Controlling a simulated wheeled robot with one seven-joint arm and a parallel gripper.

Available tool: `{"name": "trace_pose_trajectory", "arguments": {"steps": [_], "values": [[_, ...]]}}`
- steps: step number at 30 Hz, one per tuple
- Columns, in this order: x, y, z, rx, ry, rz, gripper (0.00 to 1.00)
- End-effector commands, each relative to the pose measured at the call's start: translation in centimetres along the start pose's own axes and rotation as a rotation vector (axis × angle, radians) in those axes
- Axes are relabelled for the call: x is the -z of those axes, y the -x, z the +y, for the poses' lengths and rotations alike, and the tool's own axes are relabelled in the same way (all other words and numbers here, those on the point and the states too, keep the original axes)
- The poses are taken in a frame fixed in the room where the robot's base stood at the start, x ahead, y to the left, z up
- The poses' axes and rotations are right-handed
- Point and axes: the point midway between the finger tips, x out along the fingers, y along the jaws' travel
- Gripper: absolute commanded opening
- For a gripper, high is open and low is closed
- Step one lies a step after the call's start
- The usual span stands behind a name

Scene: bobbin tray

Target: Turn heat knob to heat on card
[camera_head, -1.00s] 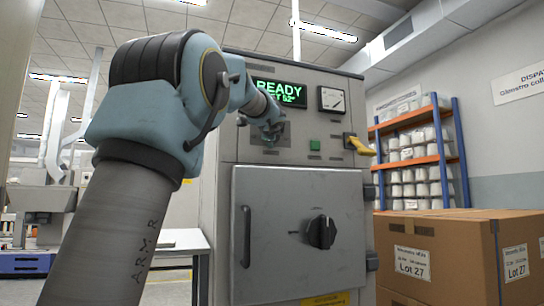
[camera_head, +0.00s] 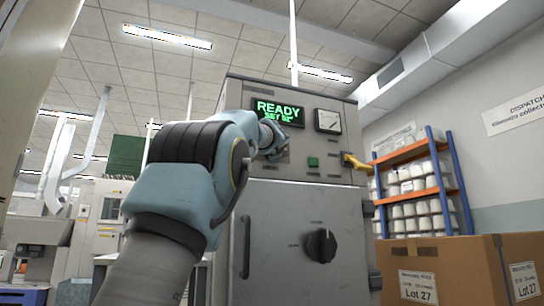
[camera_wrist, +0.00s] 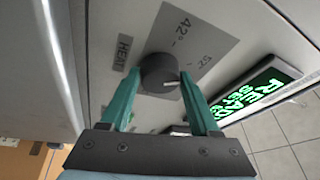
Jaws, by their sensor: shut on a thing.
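The heat knob (camera_wrist: 160,72) is a dark round knob on a grey scale plate (camera_wrist: 205,35), beside a HEAT label (camera_wrist: 122,52) in the wrist view. A pale mark shows on its lower right side. The plate carries numbers, 42 among them. My gripper (camera_wrist: 160,84) is shut on the knob, one teal finger on each side. In the head view my gripper (camera_head: 271,142) is at the panel just below the green READY display (camera_head: 278,111), and my arm hides the knob. The display's second line starts with SET. I cannot make out a heat card.
The cabinet door (camera_head: 285,215) below has a black knob (camera_head: 321,245). A cardboard box (camera_head: 460,265) stands at the lower right.

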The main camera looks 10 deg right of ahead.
Motion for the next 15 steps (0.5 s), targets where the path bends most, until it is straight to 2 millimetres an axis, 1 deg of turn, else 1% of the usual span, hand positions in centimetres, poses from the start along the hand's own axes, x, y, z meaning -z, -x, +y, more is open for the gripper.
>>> {"name": "trace_pose_trajectory", "arguments": {"steps": [8, 9, 15], "values": [[-0.05, -0.05, 0.0, 0.0, -0.001, -0.001, 0.07], [-0.05, -0.05, 0.0, 0.0, -0.002, -0.001, 0.64], [-0.04, -0.03, -0.01, 0.0, -0.001, -0.001, 0.86]]}}
